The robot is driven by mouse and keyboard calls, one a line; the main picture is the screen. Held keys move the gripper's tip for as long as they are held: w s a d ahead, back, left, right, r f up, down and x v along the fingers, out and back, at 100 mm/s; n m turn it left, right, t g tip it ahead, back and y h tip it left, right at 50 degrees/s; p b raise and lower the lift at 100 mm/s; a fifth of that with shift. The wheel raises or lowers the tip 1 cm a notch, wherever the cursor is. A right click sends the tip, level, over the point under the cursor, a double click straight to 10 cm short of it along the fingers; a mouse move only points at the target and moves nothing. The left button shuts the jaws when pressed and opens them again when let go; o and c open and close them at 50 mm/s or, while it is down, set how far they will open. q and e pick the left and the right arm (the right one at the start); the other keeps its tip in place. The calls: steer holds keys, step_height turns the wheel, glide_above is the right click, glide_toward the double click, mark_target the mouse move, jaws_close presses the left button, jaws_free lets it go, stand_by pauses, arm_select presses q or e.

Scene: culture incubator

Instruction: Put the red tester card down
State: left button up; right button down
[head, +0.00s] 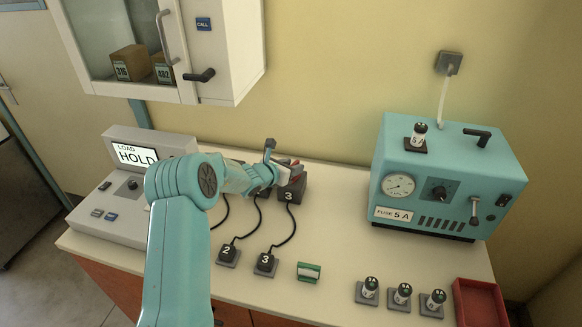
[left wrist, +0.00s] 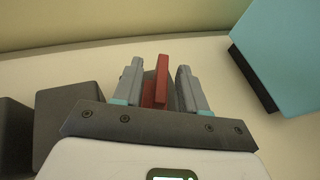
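In the head view my left gripper (head: 281,165) is at the dark block marked 3 (head: 291,193) towards the back of the bench. Only small bits of red show there, and the gripper hides the rest. Whether the card touches the block is unclear. My right gripper is not in view.
A teal fuse tester (head: 446,180) stands at the right. A console reading HOLD (head: 125,205) stands at the left. Cabled plugs 2 (head: 228,256) and 3 (head: 265,263), a green item (head: 309,272), several small bottles and a red tray (head: 480,305) are in front. A wall cabinet (head: 225,60) hangs above.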

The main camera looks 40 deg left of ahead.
arm_select(q)
steer(key=shift+r, duration=0.25)
steer(key=shift+s, duration=0.3)
steer(key=b+v, duration=0.2)
steer(key=v, duration=0.9)
steer(key=shift+s, duration=0.2)
steer(key=shift+w, duration=0.1)
steer(key=shift+d+r, duration=0.1)
